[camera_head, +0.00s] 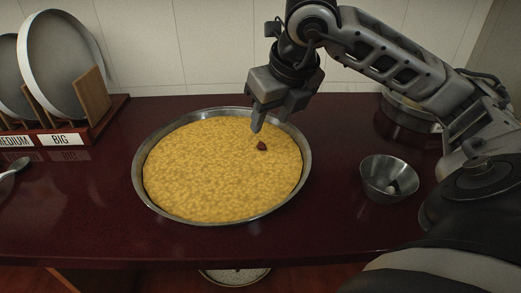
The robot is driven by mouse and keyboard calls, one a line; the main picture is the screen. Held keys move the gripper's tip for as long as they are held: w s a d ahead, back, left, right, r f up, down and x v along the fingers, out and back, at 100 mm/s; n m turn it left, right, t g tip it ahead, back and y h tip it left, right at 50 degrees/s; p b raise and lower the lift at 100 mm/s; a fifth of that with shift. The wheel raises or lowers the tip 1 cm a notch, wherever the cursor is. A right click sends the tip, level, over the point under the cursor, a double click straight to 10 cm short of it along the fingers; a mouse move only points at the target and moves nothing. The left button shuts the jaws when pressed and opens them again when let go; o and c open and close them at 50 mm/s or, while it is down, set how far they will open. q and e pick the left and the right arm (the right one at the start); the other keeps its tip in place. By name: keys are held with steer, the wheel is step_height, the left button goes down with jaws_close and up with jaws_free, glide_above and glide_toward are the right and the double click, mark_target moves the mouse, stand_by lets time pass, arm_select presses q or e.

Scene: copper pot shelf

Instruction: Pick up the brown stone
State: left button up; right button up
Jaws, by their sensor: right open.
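The brown stone (262,146) is a small dark reddish-brown lump. It lies on the yellow grainy contents (215,175) of a wide round metal pan, right of the middle. My right gripper (264,127) points down just above and behind the stone, with its fingertips close to it. It is open and holds nothing that I can see. Whether a fingertip touches the yellow contents I cannot tell. My left gripper is out of view.
The metal pan (138,185) stands on a dark red counter (325,215). A small metal bowl (378,190) stands at right. Behind my right arm is another metal vessel (405,112). A wooden rack (92,95) holds pans at left. A spoon (17,166) lies at the left edge.

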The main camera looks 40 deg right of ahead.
mark_target(262, 143)
steer(key=x, duration=0.7)
steer(key=shift+w+d+f+b, duration=0.15)
steer(key=shift+f+b, duration=0.15)
jaws_close()
